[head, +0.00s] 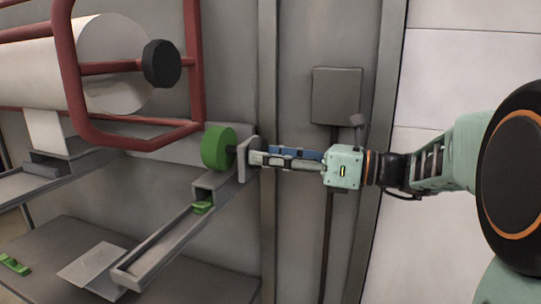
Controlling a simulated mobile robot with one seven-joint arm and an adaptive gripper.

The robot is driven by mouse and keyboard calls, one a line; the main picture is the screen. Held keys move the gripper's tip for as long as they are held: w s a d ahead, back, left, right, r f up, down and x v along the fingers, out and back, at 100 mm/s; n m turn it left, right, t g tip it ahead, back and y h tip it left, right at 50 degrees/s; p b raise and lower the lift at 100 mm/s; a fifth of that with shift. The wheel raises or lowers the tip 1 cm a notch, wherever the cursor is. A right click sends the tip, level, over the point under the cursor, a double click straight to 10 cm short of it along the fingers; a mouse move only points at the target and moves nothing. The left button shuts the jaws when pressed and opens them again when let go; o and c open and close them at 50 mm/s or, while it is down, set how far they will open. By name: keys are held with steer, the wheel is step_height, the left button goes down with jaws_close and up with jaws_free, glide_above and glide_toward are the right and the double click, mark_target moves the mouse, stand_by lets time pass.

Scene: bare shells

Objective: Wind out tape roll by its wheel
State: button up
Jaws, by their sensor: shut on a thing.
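A green roll (216,148), which looks like the tape roll, is mounted on its side above a grey chute at the centre left. A short dark axle joins its right side to a grey upright wheel (243,165), seen nearly edge-on. My gripper (255,158) reaches in from the right, level, and is shut on this wheel at its near-right face. The fingertips partly hide the wheel, so the exact grip is hard to see. A green piece of tape (203,207) shows in the chute below the roll.
The grey sloping chute (165,245) runs down to the lower left. A red tube frame (135,137) surrounds a large white roll (105,60) with a black knob (161,63). A grey wall box (337,95) and conduit stand behind my gripper. A bench (190,285) lies below.

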steer(key=shift+n+b, duration=11)
steer(key=shift+n, duration=0.9)
steer(key=o, duration=1.2)
steer(key=shift+c, duration=0.2)
steer(key=v, duration=1.2)
